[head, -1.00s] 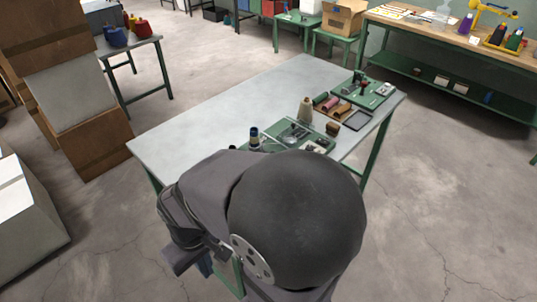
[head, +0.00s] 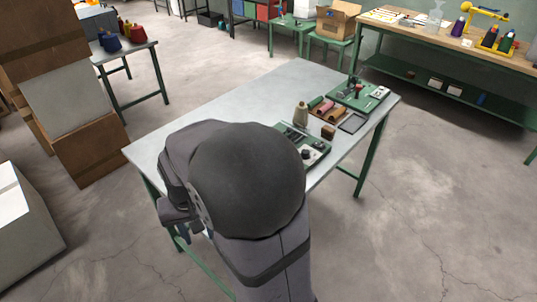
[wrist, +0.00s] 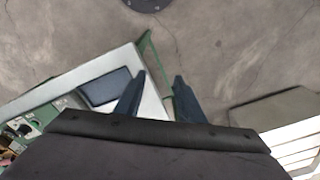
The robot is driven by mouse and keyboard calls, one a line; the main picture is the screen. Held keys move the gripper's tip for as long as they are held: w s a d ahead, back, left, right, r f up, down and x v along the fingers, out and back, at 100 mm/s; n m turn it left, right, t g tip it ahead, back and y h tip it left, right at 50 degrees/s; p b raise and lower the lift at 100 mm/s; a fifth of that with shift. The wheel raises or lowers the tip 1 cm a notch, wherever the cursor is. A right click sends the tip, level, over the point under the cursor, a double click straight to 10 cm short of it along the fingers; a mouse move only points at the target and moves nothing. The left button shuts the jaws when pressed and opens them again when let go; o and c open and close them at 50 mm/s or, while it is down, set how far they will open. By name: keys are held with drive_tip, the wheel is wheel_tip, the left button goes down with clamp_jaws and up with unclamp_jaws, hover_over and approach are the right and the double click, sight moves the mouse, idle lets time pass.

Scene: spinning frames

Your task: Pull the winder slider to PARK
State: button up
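Two green-based units stand on the grey table (head: 280,88). One (head: 357,94), with a red part and a post, is near the far right corner. The other (head: 311,148), with a dark knob, is nearer me and partly hidden by my arm. I cannot tell for sure which one is the winder, and I cannot make out a slider or PARK mark. In the wrist view, my gripper (wrist: 160,78) has its two dark fingers apart with nothing between them. Part of a green unit (wrist: 24,128) shows at that view's left edge.
Cardboard boxes (head: 90,152) stand left. The table's left part is bare.

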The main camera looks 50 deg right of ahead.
drive_tip(key=w+d+r+m+t, duration=0.1)
drive_tip(key=w+d+m, duration=0.35)
drive_tip(key=d, duration=0.35)
drive_tip(key=w+d+r+m, duration=0.1)
drive_tip(key=w+d+m, duration=0.35)
drive_tip(key=d, duration=0.25)
drive_tip(key=d+m+h, duration=0.2)
drive_tip(key=d+m, duration=1)
drive_tip(key=d, duration=0.9)
drive_tip(key=shift+t, duration=0.3)
drive_tip(key=shift+s+a+p+x, duration=0.15)
drive_tip(key=shift+p+x, duration=0.7)
drive_tip(key=shift+x, duration=1)
drive_tip(key=shift+s+a+p+x, duration=0.1)
drive_tip(key=shift+p+x, duration=0.75)
drive_tip(key=shift+x, duration=1)
drive_tip(key=shift+f, duration=0.1)
